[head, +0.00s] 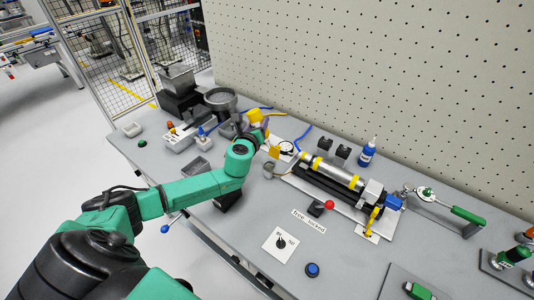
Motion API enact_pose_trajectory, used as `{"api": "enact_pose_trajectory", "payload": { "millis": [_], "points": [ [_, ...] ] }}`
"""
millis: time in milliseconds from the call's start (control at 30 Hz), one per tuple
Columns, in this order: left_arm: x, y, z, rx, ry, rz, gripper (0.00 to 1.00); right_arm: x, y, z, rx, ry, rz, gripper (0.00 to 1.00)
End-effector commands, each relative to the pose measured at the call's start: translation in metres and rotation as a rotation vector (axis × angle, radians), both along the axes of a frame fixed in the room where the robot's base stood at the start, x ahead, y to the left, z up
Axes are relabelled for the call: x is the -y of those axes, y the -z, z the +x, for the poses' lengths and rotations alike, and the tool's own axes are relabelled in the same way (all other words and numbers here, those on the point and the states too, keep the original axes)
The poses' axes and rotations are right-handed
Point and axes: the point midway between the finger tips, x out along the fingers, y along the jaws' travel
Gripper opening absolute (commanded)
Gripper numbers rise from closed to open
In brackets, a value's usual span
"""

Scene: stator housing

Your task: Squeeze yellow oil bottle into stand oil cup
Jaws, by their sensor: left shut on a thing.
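My left arm reaches in from the left, and its gripper (262,133) is shut on the yellow oil bottle (255,116) above the back of the bench. The bottle is small in view and partly covered by the gripper, so its exact tilt is hard to tell. Another small yellow patch (273,152) shows just below the gripper. A round, pale, dial-like part (286,148) lies just right of it. A small round cup-like part (268,169) stands at the left end of the stand (330,187); I cannot tell for sure that it is the oil cup. My right gripper is out of view.
A silver cylinder with yellow bands (333,170) lies on the stand. A blue bottle (367,152) stands behind it. A grey bowl feeder (220,99) is at the back left. A red-knobbed lever (329,205) and a blue button (312,269) are in front. A pegboard wall closes the back.

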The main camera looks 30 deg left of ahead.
Motion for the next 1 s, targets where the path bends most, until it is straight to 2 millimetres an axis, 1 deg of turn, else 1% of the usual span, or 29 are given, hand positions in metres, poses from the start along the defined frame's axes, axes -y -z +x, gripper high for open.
{"api": "enact_pose_trajectory", "payload": {
  "millis": [33,67,133,200,300,400,533,667,767,1000],
  "points": [
    [-0.005,0.018,0.001,-0.003,-0.017,-0.054,0.27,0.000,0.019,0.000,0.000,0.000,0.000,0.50],
    [-0.009,0.027,0.002,-0.008,-0.029,-0.101,0.27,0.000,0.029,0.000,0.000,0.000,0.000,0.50],
    [-0.018,0.051,0.003,-0.019,-0.049,-0.249,0.27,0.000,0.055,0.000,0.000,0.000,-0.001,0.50],
    [-0.024,0.067,0.004,-0.029,-0.047,-0.405,0.27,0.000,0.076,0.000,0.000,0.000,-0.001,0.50],
    [-0.026,0.079,0.004,-0.047,-0.022,-0.571,0.27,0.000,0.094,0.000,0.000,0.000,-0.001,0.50],
    [-0.027,0.085,0.003,-0.068,-0.001,-0.681,0.27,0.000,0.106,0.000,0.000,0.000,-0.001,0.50],
    [-0.026,0.085,0.002,-0.085,0.014,-0.753,0.27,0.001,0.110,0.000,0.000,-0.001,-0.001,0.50],
    [-0.023,0.082,0.002,-0.098,0.016,-0.842,0.27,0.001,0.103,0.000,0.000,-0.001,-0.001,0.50],
    [-0.017,0.083,0.001,-0.117,0.015,-0.994,0.27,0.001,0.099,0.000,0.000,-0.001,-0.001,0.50],
    [0.000,0.093,-0.001,-0.180,0.010,-1.492,0.27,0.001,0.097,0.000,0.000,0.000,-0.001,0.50]
  ]
}}
